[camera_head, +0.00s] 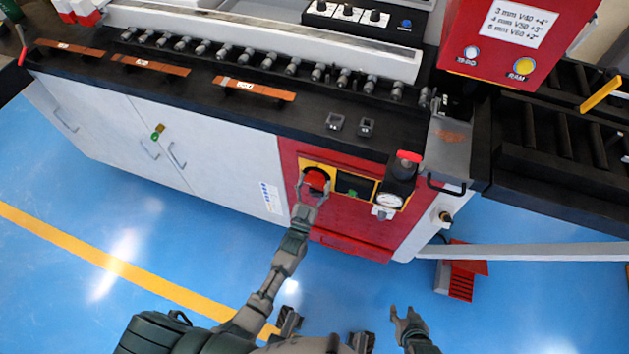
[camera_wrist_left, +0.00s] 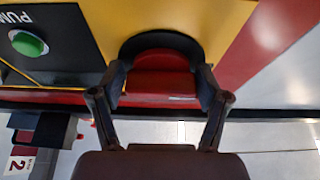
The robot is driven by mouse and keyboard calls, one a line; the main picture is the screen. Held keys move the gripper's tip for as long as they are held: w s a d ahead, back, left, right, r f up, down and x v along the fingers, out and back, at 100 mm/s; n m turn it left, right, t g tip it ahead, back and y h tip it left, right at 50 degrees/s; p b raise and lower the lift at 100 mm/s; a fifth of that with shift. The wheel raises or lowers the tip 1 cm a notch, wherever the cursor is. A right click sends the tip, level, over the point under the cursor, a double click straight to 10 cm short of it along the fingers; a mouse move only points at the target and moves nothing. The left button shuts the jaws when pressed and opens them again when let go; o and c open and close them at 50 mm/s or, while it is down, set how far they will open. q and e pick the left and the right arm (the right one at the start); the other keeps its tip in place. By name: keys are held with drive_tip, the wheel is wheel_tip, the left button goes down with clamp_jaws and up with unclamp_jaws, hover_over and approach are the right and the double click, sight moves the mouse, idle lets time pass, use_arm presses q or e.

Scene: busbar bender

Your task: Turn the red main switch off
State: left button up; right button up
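The red main switch (camera_head: 316,180) is a round red knob on a yellow plate in the red front panel of the machine. In the left wrist view the red knob (camera_wrist_left: 160,78) sits in a black ring on yellow. My left gripper (camera_head: 313,188) is at the switch, with one finger on each side of the knob. In the left wrist view the fingers (camera_wrist_left: 162,85) look spread around it, with narrow gaps; contact is not clear. My right gripper (camera_head: 403,314) is open and empty, low in the head view, away from the panel.
A green button (camera_wrist_left: 28,43) on a black plate is beside the switch. A red-topped black unit (camera_head: 402,172) and a gauge (camera_head: 389,201) stand to its right. White cabinet doors (camera_head: 150,140) are to the left.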

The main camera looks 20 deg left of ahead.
use_arm(q)
drive_tip(key=shift+o, duration=1)
drive_tip(key=shift+r, duration=0.15)
drive_tip(key=v, duration=1.2)
drive_tip(key=shift+w, duration=0.1)
